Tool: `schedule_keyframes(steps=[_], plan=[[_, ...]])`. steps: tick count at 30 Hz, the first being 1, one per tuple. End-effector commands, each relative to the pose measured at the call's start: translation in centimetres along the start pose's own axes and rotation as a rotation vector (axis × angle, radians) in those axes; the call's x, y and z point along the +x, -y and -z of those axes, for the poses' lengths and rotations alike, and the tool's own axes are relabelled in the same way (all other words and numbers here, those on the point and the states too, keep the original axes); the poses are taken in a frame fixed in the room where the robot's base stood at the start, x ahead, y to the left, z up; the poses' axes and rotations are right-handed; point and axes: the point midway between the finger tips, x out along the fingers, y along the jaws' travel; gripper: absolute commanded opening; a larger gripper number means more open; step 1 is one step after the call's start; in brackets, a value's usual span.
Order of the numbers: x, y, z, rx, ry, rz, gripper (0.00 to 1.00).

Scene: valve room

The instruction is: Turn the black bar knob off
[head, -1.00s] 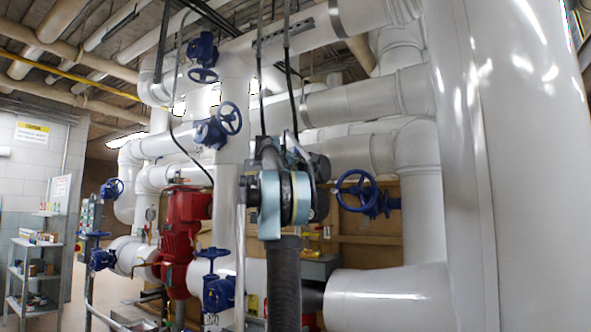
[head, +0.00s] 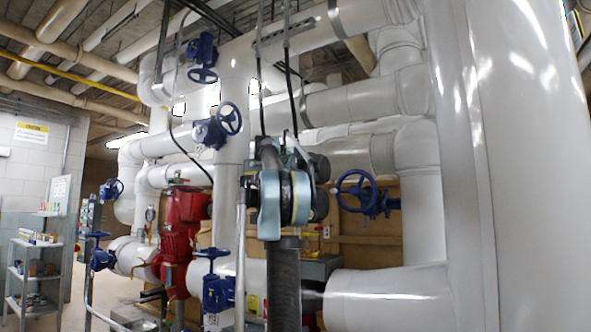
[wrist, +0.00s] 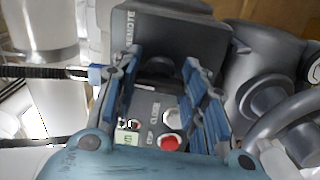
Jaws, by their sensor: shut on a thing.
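The black bar knob (wrist: 158,68) shows in the wrist view as a dark rounded shape at the top of a dark control panel (wrist: 147,104). My gripper (wrist: 160,64) has one blue ribbed finger on each side of the knob, and it is shut on it. The fingertips partly cover the knob, so I cannot read which way its bar points. Below it on the panel are a red button (wrist: 170,143), a pale button and a small greenish display (wrist: 127,137). In the head view my arm hides the gripper and the knob.
A rounded grey part (wrist: 265,98) is close on the right. Large white pipes (head: 390,297), a blue handwheel (head: 357,191) and a red pump (head: 180,240) surround my arm. Floor shows at far left.

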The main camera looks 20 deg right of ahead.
Motion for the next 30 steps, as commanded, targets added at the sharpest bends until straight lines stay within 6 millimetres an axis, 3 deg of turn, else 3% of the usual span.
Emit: schedule_keyframes(steps=[20,21,24,30], plan=[[-0.07,0.27,0.19,-0.062,-0.003,0.004,0.15],[-0.07,0.27,0.19,-0.062,-0.003,0.004,0.41],[-0.07,0.22,0.17,-0.063,-0.003,0.003,0.60],[-0.05,0.13,0.09,-0.064,-0.001,0.002,0.60]])
